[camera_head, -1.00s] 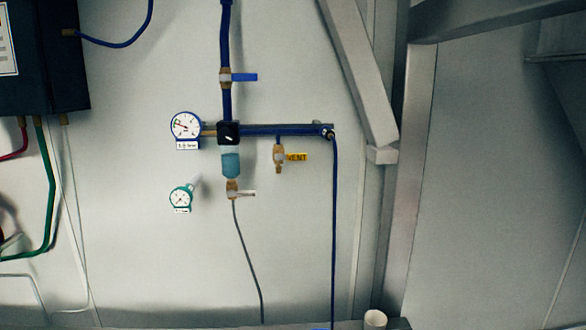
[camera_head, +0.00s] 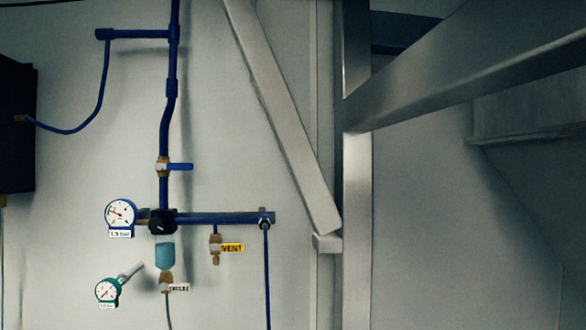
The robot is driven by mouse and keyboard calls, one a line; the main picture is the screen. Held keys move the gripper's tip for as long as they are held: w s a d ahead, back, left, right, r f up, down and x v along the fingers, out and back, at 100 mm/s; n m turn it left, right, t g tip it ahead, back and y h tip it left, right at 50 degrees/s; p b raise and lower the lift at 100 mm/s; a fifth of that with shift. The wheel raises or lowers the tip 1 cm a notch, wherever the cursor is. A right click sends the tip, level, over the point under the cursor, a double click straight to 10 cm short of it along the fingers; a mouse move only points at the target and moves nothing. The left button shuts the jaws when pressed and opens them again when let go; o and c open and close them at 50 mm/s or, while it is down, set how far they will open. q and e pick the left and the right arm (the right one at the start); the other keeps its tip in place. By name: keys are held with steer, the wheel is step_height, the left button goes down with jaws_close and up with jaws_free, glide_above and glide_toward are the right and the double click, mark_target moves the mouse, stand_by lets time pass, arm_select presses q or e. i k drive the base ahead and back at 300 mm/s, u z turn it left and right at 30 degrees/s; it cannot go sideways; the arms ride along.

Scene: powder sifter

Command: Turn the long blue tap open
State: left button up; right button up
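A blue tap handle (camera_head: 180,167) sticks out to the right from a brass valve body (camera_head: 162,167) on the vertical blue pipe (camera_head: 165,130). The handle lies level, across the pipe. Below it the pipe meets a black regulator (camera_head: 162,221) with a horizontal blue pipe (camera_head: 225,218) running right. A smaller tap with a yellow VENT label (camera_head: 232,247) hangs under that pipe. Neither of my grippers is in view.
A white gauge (camera_head: 121,214) and a green gauge (camera_head: 107,291) are left of the regulator. A dark box (camera_head: 16,125) is at the left edge. Metal beams (camera_head: 357,200) stand at right, one slanting (camera_head: 285,120). The wall around the blue handle is clear.

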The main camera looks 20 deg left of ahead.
mark_target(159, 166)
steer(key=z, duration=0.35)
steer(key=i, duration=0.7)
steer(key=u, duration=1.5)
